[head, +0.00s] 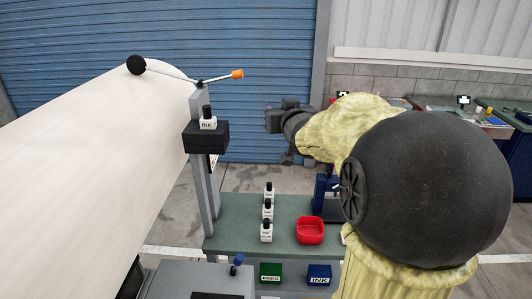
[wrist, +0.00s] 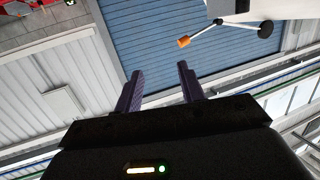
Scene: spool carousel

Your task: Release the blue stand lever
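A dark blue stand (head: 327,194) stands on the green bench, partly hidden behind my arm; I cannot make out a lever on it. A small blue-knobbed piece (head: 238,262) stands on a grey box at the bottom; I cannot tell whether it is a lever. A thin rod with an orange tip (head: 237,74) and a black ball (head: 136,65) sits on top of a grey post; its orange tip (wrist: 184,42) also shows in the wrist view. My gripper (wrist: 160,75) is open and empty, apart from the rod. In the head view my wrist is raised above the bench, fingertips unclear.
A large white roll (head: 90,150) fills the left. The grey post (head: 205,170) carries a black shelf (head: 206,137) with an ink bottle. The green bench (head: 235,215) holds several bottles and a red tray (head: 310,231). Green and blue boxes lie below. A blue shutter (head: 250,40) stands behind.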

